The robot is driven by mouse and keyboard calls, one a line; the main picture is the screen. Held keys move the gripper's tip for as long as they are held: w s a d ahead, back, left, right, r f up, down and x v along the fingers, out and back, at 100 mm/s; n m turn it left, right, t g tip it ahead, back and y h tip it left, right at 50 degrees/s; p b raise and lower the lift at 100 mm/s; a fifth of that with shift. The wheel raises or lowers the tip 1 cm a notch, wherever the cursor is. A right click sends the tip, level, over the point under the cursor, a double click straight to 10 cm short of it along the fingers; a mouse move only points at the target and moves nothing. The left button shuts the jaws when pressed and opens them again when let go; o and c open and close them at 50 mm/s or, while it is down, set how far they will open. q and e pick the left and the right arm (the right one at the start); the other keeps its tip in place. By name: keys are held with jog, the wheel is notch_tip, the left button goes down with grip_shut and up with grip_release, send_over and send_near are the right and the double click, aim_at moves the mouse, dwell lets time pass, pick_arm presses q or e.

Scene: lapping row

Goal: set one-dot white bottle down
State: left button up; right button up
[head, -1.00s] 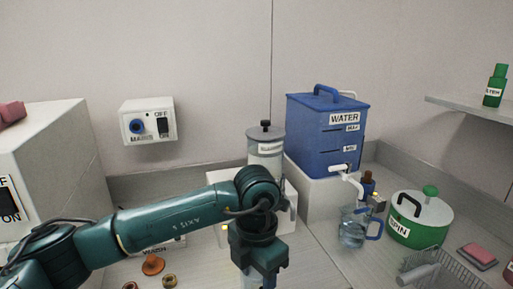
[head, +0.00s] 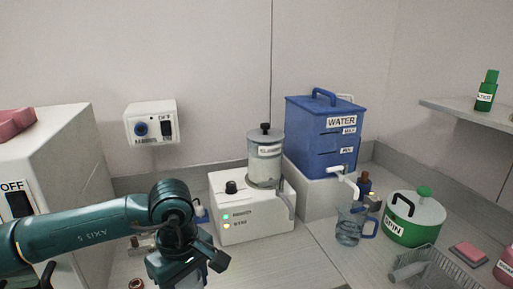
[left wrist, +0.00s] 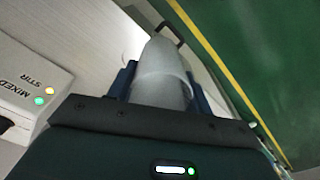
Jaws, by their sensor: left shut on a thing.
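A pale white bottle (left wrist: 160,72) is between the two blue fingers of my left gripper (left wrist: 161,92) in the left wrist view. The gripper is shut on it. No dot shows on the part of the bottle I can see. In the head view my left wrist and gripper (head: 188,268) are low, left of the white mixer base, over the counter. There the bottle is mostly hidden behind the arm or below the picture. I cannot tell whether its bottom touches the counter. My right gripper is not in view.
The white mixer base (head: 250,222) carries a lidded clear canister (head: 265,163). Right of it are a blue water tank (head: 326,140), a clear jug (head: 350,228), a green SPIN pot (head: 412,222) and a wire basket (head: 440,270). Counter (head: 285,262) in front of the mixer is clear.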

pick_arm(q)
jog(key=s+a+m+p, duration=0.1)
jog(key=s+a+m, duration=0.2)
jog(key=a+m, duration=0.3)
jog(key=shift+s+a+r+m, duration=0.25)
jog(key=shift+s+r+m, duration=0.15)
jog(key=shift+m, duration=1.5)
